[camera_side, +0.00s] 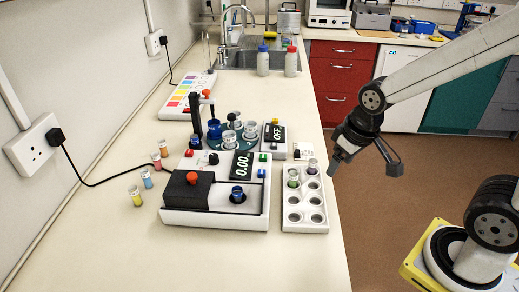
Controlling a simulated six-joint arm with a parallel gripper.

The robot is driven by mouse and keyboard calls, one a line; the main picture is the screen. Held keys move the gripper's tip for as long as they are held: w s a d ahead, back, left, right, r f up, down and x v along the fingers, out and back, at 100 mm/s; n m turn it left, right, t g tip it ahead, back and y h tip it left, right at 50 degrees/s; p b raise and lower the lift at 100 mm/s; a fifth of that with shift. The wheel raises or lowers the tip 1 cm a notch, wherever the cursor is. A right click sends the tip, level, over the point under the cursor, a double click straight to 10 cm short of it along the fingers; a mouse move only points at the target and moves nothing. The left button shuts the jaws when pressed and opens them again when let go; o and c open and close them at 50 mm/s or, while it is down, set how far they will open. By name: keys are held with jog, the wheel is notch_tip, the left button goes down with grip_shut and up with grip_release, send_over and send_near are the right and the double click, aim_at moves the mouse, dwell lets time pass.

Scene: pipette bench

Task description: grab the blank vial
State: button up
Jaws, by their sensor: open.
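A white rack (305,213) with two columns of round holes stands near the right edge of the bench. Two small vials stand upright in its far holes: one (293,178) shows a greenish tint, the other (312,167) looks greyish with a dark purplish part. I cannot tell which vial is blank. My gripper (367,166) is open and empty, to the right of the rack and past the bench edge, apart from every vial.
A white device (215,220) with a 0.00 display sits left of the rack. Behind it are a dark round carousel (232,143) holding cups and a box reading OFF (275,138). A black cable (95,183) runs along the left. The near bench is clear.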

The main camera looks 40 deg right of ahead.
jog(key=w+a+n+t+h, duration=0.4)
jog(key=a+n, duration=0.7)
jog(key=n, duration=0.3)
jog(key=w+a+n+t+h, duration=0.45)
jog(key=a+n, duration=0.65)
jog(key=n, duration=0.3)
send_near(237, 192)
jog(key=w+r, duration=0.1)
jog(key=shift+w+d+f+g, duration=0.25)
jog(key=shift+d+f, duration=0.1)
jog(key=shift+f, duration=0.2)
jog(key=shift+d, duration=0.1)
jog(key=shift+x, duration=1.25)
jog(key=shift+f, duration=0.1)
